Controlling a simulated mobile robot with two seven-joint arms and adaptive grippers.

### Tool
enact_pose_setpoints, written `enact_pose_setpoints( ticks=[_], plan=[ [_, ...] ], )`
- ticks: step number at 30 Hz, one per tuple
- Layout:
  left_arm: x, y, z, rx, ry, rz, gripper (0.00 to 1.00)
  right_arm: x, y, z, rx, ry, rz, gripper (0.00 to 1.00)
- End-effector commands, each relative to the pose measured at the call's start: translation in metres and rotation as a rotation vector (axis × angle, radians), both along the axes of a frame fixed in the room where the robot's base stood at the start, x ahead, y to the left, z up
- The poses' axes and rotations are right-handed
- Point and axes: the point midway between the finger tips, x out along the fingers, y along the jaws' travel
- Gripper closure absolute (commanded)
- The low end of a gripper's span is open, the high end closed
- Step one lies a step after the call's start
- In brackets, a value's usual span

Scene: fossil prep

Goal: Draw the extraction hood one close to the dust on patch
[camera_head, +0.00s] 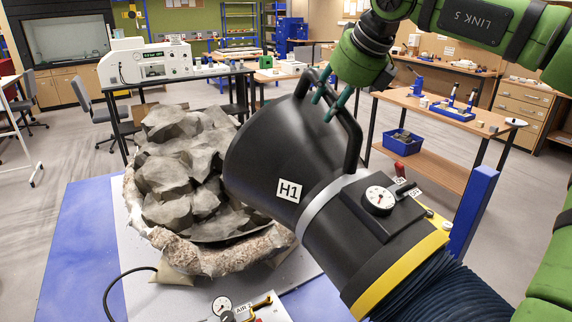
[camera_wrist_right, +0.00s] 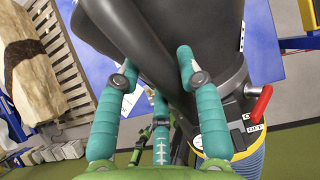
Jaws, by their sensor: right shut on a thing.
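The extraction hood (camera_head: 275,165) is a wide black cone labelled H1, with a grey band, a gauge, a yellow ring and a dark ribbed hose. Its mouth faces left, close beside the grey fossil rock (camera_head: 180,165) in its rough plaster jacket (camera_head: 205,258), and covers the rock's right side from sight. My right gripper (camera_head: 329,96) is shut on the hood's black loop handle (camera_head: 353,130). The right wrist view shows its teal fingers (camera_wrist_right: 157,62) on either side of the handle. I cannot make out a distinct dust patch on the rock. My left gripper is not in view.
The jacket rests on a pale board on a blue table (camera_head: 75,250). A gauge with a yellow-handled valve (camera_head: 245,308) is at the front edge, and a black cable lies at left. A side bench (camera_head: 425,108) with a blue bin (camera_head: 402,142) stands behind at right.

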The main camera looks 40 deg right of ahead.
Motion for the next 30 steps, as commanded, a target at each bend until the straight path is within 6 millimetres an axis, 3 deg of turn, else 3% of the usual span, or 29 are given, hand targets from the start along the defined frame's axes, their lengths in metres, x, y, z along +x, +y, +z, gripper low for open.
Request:
enact_pose_setpoints(
  ticks=[24,30],
  plan=[
    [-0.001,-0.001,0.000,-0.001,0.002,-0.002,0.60,0.054,-0.104,0.001,-0.006,-0.002,-0.007,1.00],
    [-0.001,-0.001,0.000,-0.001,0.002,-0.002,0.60,0.058,-0.114,0.001,-0.007,-0.003,-0.002,1.00]
  ],
)
